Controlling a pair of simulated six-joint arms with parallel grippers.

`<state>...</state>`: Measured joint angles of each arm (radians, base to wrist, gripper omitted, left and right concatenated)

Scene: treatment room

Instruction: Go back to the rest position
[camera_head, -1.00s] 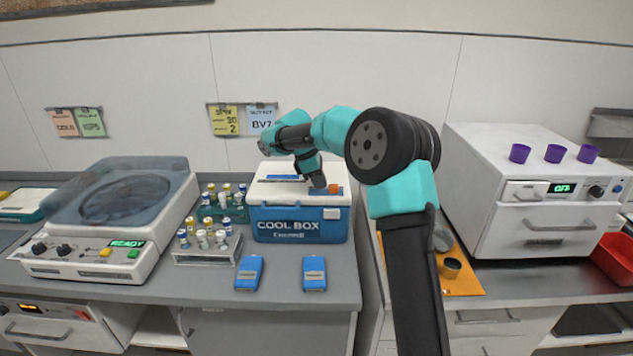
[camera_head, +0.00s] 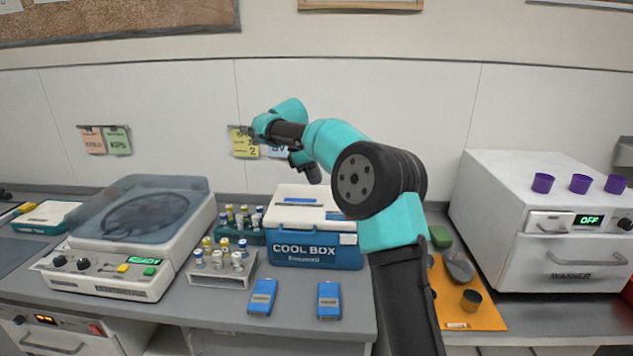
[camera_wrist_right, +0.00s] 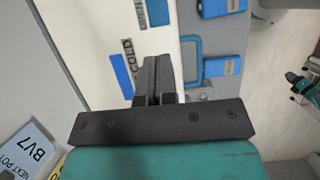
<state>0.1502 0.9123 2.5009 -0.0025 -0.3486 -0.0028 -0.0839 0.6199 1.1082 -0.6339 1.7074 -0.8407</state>
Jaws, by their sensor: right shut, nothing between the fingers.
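My right gripper (camera_head: 312,172) hangs above the back of the blue and white cool box (camera_head: 318,250). Its fingers point down and are clear of the lid. In the right wrist view, my right gripper (camera_wrist_right: 152,78) has its two fingers pressed together with nothing between them. The white lid of the cool box (camera_wrist_right: 110,50) lies below and beyond the fingers there, and it looks closed. My right arm reaches in from the bottom right and hides part of the bench behind it. My left gripper is not in view.
Two blue packs (camera_head: 263,296) (camera_head: 328,299) lie in front of the cool box. Racks of vials (camera_head: 222,280) and a centrifuge marked READY (camera_head: 105,290) stand left. Notes hang on the wall.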

